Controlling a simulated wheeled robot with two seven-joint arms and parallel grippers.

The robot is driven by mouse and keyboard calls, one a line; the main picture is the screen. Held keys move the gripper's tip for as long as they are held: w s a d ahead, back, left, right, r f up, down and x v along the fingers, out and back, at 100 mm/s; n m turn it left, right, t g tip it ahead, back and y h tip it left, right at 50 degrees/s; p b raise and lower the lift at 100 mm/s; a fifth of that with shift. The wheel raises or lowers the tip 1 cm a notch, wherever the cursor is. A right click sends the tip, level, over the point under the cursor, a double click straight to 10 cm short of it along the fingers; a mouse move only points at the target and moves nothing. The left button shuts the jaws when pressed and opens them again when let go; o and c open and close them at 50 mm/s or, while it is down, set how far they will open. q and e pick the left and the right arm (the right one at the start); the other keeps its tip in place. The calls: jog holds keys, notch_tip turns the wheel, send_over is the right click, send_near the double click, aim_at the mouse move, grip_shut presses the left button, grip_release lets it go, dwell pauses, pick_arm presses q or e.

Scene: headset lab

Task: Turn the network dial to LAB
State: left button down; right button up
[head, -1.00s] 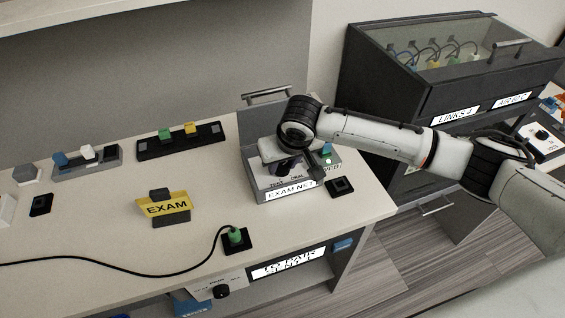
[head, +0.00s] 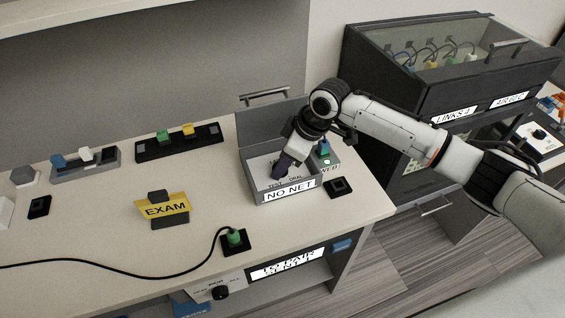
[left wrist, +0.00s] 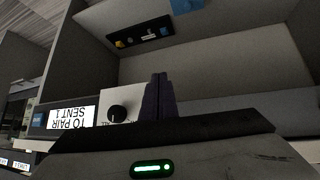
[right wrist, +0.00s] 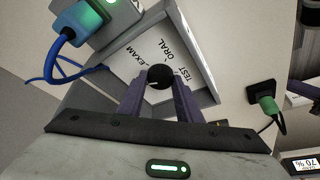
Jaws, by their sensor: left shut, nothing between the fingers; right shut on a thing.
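The network dial is a round black knob (right wrist: 159,77) with a small light mark, in an open grey box (head: 257,188) whose front sign reads NO NET (head: 291,191). Its white plate (right wrist: 185,55) shows the words EXAM, TEST and ORAL; I cannot see LAB. My right gripper (right wrist: 160,84) is shut on the knob, one purple finger on each side. In the head view my right gripper (head: 279,172) reaches down into the box and hides the knob. My left gripper (left wrist: 158,80) is shut and empty in the left wrist view, near a lower shelf.
A blue-cabled plug (right wrist: 85,18) stands beside the box. A black socket (head: 339,187) lies at its right, and a green plug (head: 234,237) with a black cable is in front. A yellow EXAM sign (head: 164,208) stands left. A dark cabinet (head: 385,90) is behind my right arm.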

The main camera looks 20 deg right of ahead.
jog(key=shift+w+n+g, duration=0.1)
jog(key=shift+n+g, duration=0.2)
jog(key=shift+n, duration=0.8)
jog(key=o, duration=1)
jog(key=shift+o, duration=0.2)
jog(key=v, duration=1)
jog(key=shift+d+b, duration=0.25)
jog(key=shift+b, duration=0.05)
jog(key=shift+r, duration=0.1)
